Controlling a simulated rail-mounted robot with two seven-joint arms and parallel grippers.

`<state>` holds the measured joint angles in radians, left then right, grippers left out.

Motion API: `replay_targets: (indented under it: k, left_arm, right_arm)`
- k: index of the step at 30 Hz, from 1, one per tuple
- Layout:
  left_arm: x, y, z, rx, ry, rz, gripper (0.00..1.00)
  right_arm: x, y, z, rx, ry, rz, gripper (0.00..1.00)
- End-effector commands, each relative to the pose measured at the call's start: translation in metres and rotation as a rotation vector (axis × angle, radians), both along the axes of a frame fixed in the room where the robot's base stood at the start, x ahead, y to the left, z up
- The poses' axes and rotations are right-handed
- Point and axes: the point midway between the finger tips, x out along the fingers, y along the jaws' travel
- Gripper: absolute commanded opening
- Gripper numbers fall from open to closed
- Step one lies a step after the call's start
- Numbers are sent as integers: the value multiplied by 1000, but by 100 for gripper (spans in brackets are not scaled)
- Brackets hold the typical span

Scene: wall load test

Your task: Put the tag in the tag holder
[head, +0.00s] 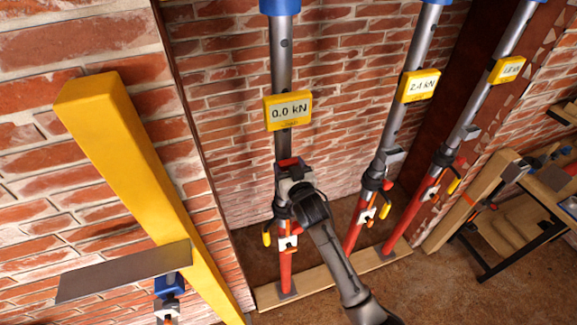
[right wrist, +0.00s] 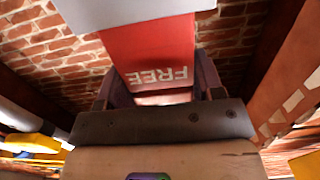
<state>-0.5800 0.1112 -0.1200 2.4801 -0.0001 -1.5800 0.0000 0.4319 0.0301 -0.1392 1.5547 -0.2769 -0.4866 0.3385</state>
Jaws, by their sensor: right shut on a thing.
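My right gripper (head: 290,172) is at the leftmost prop, below its yellow display reading 0.0 kN (head: 288,110). It is shut on a red tag (head: 289,162). In the right wrist view the tag (right wrist: 155,60) sits between the fingers (right wrist: 155,88), with the word FREE upside down. A light grey part (right wrist: 130,12), which looks like the tag holder, crosses the tag's far end. I cannot tell whether the tag is inside it or only behind it. In the head view my gripper hides most of this spot. My left gripper is not in view.
Two more props stand to the right, with displays (head: 419,86) and (head: 507,69) and grey brackets. A yellow beam (head: 140,180) leans at the left, near a grey plate (head: 125,271). A wooden sole board (head: 330,278) lies under the props. A workbench (head: 545,195) is at the right.

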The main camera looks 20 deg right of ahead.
Motion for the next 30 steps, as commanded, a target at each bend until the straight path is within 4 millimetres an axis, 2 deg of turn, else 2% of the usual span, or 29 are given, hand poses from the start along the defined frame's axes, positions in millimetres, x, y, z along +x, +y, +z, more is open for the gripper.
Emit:
replay_targets:
  k: [14, 15, 24, 28, 30]
  left_arm:
    - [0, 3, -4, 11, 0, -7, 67]
    - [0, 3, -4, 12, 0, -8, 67]
    - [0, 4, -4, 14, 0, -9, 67]
    - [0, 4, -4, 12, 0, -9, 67]
    - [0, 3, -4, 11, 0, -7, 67]
  right_arm:
    - [0, 0, -6, 0, 0, 0, 38]
    - [0, 0, -6, 0, 0, 0, 63]
    - [0, 0, -6, 0, 0, 0, 91]
    - [0, 0, -6, 0, 0, 0, 91]
    - [0, 0, -7, 0, 0, 0, 96]
